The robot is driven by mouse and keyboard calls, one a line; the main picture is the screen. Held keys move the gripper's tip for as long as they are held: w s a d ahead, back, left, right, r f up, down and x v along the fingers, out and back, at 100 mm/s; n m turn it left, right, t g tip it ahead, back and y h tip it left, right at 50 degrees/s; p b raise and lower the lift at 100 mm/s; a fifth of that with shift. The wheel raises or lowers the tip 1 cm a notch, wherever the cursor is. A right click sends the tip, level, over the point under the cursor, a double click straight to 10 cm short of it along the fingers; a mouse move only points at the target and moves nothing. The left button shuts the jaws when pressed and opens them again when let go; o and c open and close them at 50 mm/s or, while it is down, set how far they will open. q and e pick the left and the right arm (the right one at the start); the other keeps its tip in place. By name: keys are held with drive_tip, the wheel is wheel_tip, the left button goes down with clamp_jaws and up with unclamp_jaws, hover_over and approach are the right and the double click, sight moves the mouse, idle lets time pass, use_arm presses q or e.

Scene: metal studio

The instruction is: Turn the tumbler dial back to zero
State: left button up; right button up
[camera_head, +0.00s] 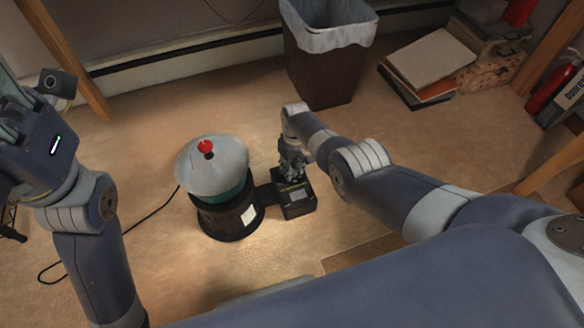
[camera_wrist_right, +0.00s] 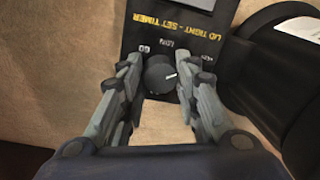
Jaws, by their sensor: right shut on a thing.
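The tumbler (camera_head: 226,212) stands on the floor, a dark drum with a pale domed lid and a red knob on top. Its black control box (camera_head: 297,209) is attached at the right. In the right wrist view the round dark dial (camera_wrist_right: 158,76) sits on the box's panel (camera_wrist_right: 150,20), its white mark pointing right and slightly up. Yellow upside-down "LID TIGHT - SET TIMER" lettering is beyond it. My right gripper (camera_head: 292,166) is over the box, its fingers shut on the dial from both sides. My left gripper (camera_head: 8,100) is partly cut off at the left edge.
A dark bin (camera_head: 325,65) with a pale liner stands behind my right arm. Stacked books (camera_head: 430,65) and a patterned box (camera_head: 490,65) lie at the back right. A black cord (camera_head: 150,213) runs left from the tumbler. Floor in front of the tumbler is clear.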

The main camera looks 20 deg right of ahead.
sight(293, 168)
drive_tip(key=shift+f+n, duration=0.1)
drive_tip(key=shift+n, duration=0.9)
drive_tip(key=o, duration=1.1)
drive_tip(key=shift+c, duration=0.2)
drive_tip(key=shift+w+r, duration=0.1)
drive_tip(key=shift+r, duration=0.1)
wheel_tip(293, 168, up, 12)
drive_tip(key=shift+d+f, duration=0.15)
drive_tip(key=shift+d, duration=0.15)
drive_tip(key=shift+w, duration=0.15)
